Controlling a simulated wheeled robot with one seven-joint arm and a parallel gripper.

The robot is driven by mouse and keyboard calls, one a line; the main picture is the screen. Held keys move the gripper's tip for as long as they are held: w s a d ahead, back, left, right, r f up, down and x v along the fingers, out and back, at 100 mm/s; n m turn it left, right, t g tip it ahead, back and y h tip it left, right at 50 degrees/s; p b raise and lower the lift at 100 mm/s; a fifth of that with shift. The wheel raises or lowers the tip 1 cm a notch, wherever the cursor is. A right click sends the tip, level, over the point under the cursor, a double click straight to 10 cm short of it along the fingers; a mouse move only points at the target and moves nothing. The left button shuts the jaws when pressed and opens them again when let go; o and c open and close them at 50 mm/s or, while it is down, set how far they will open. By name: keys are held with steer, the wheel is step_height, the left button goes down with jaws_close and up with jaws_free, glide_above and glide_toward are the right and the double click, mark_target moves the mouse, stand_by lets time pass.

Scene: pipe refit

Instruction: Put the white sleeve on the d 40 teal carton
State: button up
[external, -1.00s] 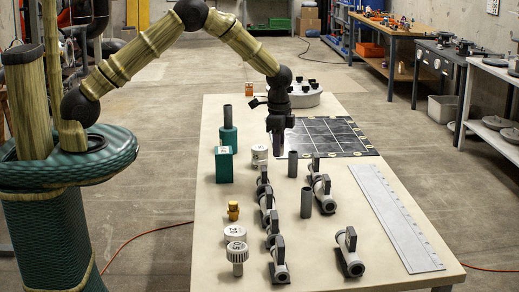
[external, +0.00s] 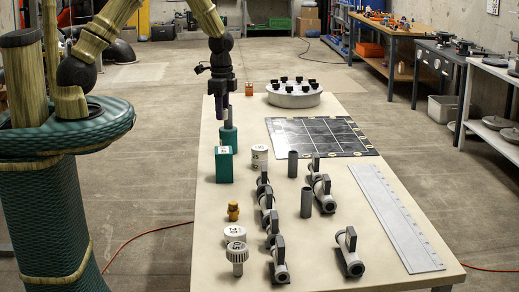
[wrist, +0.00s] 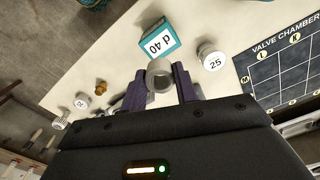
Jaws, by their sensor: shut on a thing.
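The d 40 teal carton (external: 224,165) stands at the table's left edge; its labelled top (wrist: 153,45) shows in the wrist view. My gripper (external: 220,112) is above the table's left edge, beyond the carton and apart from it. In the wrist view my gripper (wrist: 161,88) is shut on a short pale-grey tube (wrist: 159,68), whose round open end shows between the fingers. I cannot tell surely whether this tube is the white sleeve. Its lower part is hard to make out in the external view.
A white cylinder marked 25 (external: 260,157) is right of the carton. Grey tubes (external: 306,203) and several valves (external: 323,190) stand further right. A dark grid mat (external: 318,137) lies behind.

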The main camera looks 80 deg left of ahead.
steer(key=p, duration=0.2)
glide_above(223, 150)
steer(key=shift+a+f, duration=0.1)
steer(key=shift+f, duration=2.75)
steer(key=shift+f+p, duration=0.35)
steer(key=shift+f, duration=1.75)
steer(key=shift+f, duration=0.1)
steer(key=shift+f, duration=0.1)
steer(key=o, duration=0.9)
steer(key=shift+o, duration=0.2)
